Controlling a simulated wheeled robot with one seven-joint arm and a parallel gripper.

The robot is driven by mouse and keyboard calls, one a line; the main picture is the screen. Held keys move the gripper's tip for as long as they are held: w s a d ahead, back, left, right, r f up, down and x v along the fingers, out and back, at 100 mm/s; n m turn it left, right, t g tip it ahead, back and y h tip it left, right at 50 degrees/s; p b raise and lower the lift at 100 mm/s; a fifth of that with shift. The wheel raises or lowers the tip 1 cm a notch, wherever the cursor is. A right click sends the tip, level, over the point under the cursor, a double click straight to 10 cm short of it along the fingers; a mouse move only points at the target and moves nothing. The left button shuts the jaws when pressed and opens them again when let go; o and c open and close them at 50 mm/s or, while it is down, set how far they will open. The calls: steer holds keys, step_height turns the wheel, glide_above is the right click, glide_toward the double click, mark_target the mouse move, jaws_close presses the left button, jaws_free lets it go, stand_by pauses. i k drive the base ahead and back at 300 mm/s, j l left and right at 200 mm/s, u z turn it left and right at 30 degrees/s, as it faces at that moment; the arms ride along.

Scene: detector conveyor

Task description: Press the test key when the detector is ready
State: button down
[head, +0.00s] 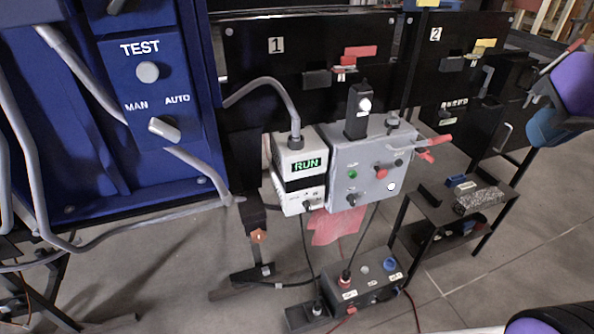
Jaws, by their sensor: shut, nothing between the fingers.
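The blue panel marked TEST (196,65) stands at the upper left. It has a round pale button (147,71) under the word TEST and a MAN/AUTO selector knob (164,128) below. The detector's white display box (299,166) sits in the middle and reads RUN in green. A grey control box (340,165) beside it carries a green button, a red button, a lit white lamp and several black knobs. My gripper (538,92), dark and partly hidden by my purple and blue arm at the right edge, is shut and empty, apart from both boxes and the panel.
Black panels numbered 1 (255,75) and 2 (465,22) stand behind. Red handles (428,146) jut from the grey box's right. A small black control box (370,295) with cables sits low in the middle. A dark shelf stand (425,225) is at right. Grey floor shows between.

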mark_target(147, 72)
steer(key=k+j+u, duration=0.15)
steer(key=u, duration=0.95)
